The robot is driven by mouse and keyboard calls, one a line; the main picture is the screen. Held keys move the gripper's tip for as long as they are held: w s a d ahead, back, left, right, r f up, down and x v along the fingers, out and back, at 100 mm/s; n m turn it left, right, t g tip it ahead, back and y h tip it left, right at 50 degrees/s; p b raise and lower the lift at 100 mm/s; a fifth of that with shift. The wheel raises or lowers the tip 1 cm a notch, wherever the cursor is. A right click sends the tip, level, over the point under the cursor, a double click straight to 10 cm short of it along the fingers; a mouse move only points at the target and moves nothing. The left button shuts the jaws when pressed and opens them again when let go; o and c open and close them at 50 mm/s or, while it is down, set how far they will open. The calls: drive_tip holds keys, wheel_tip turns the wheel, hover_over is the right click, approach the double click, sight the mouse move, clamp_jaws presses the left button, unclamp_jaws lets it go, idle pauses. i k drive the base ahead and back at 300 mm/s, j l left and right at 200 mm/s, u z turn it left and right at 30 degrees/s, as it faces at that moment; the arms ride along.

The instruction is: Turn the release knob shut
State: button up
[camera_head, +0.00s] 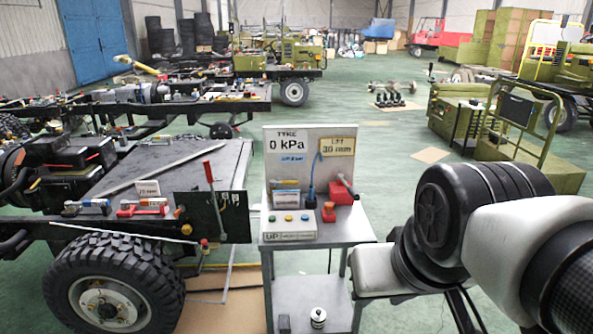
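A grey metal cart (345,232) with an upright back panel (310,139) stands in the middle of the view. On its top, a red block (342,192) with a dark angled handle sits at the right. A small red-orange knob-like piece (328,212) is just left of and in front of it. I cannot tell for sure which of these is the release knob, nor whether it is open or shut. My arm comes in from the right, its pale link beside the cart's right edge. My gripper is not clearly visible.
The panel's signs (312,144) read 0 kPa and LIFT 30 mm. A button box (290,223) sits at the cart's front left. A truck chassis with a large tyre (115,293) and an upright red lever (214,195) stands left. Green floor is open behind the cart.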

sight(329, 206)
drive_tip(key=i+j, duration=0.1)
drive_tip(key=i, duration=0.8)
drive_tip(key=i+j, duration=0.1)
drive_tip(key=i, duration=0.85)
